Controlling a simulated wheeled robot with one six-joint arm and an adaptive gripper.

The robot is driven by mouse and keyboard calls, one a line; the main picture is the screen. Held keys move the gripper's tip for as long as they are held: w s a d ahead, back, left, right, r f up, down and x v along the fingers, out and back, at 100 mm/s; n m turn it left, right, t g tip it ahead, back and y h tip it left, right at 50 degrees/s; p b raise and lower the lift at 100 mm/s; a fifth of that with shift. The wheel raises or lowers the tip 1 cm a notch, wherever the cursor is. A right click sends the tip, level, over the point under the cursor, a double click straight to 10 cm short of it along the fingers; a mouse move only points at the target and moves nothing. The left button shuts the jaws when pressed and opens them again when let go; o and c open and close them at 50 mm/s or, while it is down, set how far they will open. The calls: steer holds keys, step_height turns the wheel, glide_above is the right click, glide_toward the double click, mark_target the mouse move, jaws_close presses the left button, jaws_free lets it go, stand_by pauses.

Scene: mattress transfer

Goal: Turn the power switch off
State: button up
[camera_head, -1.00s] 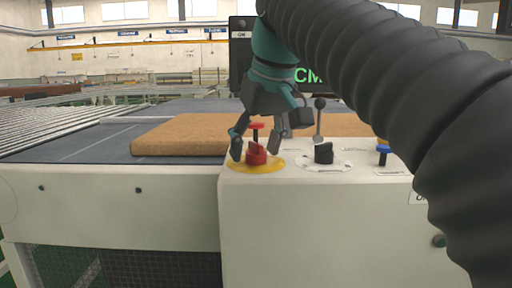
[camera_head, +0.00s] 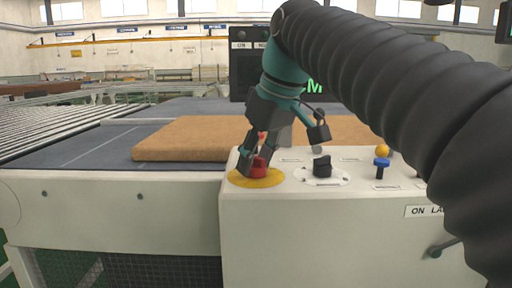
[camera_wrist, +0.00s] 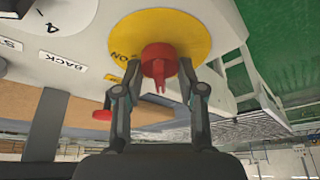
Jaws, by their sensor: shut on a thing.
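The power switch is a red knob (camera_head: 259,167) on a yellow round plate (camera_head: 270,181) at the left end of the white control panel. In the wrist view the red knob (camera_wrist: 159,62) stands in the middle of the yellow plate (camera_wrist: 196,38), with the word "ON" at its edge. My gripper (camera_head: 256,160) comes down from above with its fingers at the knob. In the wrist view my gripper's fingers (camera_wrist: 158,82) are on either side of the knob, shut on it. The far side of the knob is hidden.
To the right on the panel are a black knob (camera_head: 322,167) on a white dial, a blue button (camera_head: 381,166) and a yellow ball (camera_head: 382,151). A brown mattress (camera_head: 190,140) lies on the bed behind. A dark screen (camera_head: 243,70) stands behind my arm.

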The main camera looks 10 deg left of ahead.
stand_by(0.3)
steer(key=o, duration=1.1)
steer(key=shift+o, duration=0.2)
steer(key=v, duration=1.2)
